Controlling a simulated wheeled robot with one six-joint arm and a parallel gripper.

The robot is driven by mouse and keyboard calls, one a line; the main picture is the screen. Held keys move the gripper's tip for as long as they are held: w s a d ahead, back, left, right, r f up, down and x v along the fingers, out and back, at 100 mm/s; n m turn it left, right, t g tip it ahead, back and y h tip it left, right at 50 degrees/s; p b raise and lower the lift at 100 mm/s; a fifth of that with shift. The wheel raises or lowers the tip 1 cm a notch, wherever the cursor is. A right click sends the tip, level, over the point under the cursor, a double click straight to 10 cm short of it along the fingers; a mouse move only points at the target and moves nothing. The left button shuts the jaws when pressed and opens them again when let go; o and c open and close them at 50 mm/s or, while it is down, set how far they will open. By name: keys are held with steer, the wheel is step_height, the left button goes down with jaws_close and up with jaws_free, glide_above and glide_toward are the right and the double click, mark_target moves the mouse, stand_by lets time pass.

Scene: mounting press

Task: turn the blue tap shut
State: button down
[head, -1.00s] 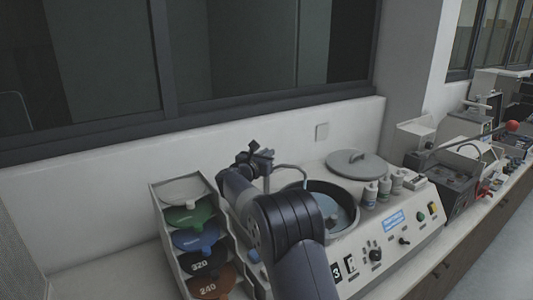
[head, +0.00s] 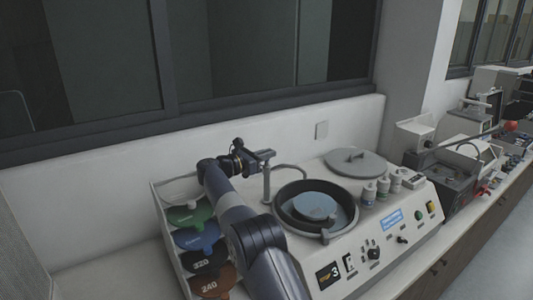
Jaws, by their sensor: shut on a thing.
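My gripper (head: 263,156) is at the top of the upright grey tap post (head: 267,186) behind the left side of the polishing machine. The gripper is shut on the tap's handle, which the fingers hide; no blue shows there. The tap's curved spout (head: 292,167) reaches right toward the round bowl. How far the handle is turned cannot be seen.
The polishing machine (head: 372,262) has an open dark-rimmed bowl (head: 283,208) with a blue-grey disc. Its round lid (head: 357,160) lies behind, with several bottles (head: 369,192) nearby. A rack (head: 172,240) of coloured discs stands left, close to my arm.

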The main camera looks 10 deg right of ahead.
steer(key=shift+r+m+g, duration=0.2)
steer(key=shift+m+g, duration=0.3)
stand_by(0.4)
steer(key=c, duration=1.5)
jaws_free()
steer(key=shift+f, duration=0.1)
steer(key=shift+a, duration=0.1)
steer(key=shift+s+a+f, duration=0.1)
steer(key=shift+a, duration=0.15)
steer(key=b+v, duration=0.2)
steer(key=v, duration=0.8)
steer(key=shift+f, duration=0.1)
